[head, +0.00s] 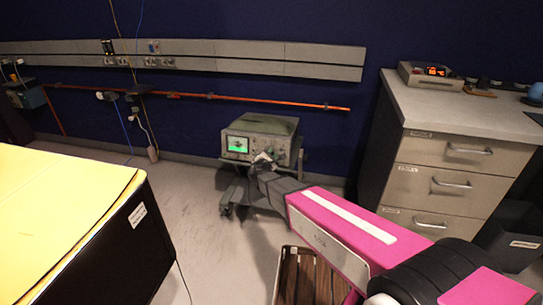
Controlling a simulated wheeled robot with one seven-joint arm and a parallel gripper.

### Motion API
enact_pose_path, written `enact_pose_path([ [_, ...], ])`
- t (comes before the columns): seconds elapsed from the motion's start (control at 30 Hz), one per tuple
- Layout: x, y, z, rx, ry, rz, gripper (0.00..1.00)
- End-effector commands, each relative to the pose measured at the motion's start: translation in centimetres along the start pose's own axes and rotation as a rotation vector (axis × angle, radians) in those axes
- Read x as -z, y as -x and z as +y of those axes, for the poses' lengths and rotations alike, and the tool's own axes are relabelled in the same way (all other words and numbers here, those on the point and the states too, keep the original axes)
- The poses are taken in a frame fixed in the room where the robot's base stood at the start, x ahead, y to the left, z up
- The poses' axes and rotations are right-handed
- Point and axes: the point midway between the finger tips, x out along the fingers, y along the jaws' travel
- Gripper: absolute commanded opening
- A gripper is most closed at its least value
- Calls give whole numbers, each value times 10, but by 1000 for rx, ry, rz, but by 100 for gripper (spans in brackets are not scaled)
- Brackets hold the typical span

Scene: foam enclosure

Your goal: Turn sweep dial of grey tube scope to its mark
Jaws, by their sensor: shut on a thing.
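The grey tube scope (266,127) stands on a low wheeled cart against the far wall, in the middle of the head view. Its green screen (238,145) is lit on the left of its front face. My gripper (263,160) is at the right part of the scope's front, among the knobs. It appears shut on a knob there, which the jaws mostly hide. The sweep dial and its mark are too small and too covered to make out.
A drawer cabinet (446,179) with an orange-display device (432,75) stands at the right. A yellow-topped black case (75,215) fills the lower left. A slatted wooden crate (305,278) lies below my arm. Bare floor shows between case and cart.

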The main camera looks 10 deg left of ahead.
Motion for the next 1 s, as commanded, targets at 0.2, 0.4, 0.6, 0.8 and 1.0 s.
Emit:
enact_pose_path([
  [0.2,0,0,0,26,-144,-2,0],
  [0.4,0,1,0,41,-227,-3,0],
  [0.6,0,1,0,48,-266,-4,0],
  [0.8,0,1,0,50,-276,-4,0],
  [1.0,0,1,0,50,-275,-4,0],
])
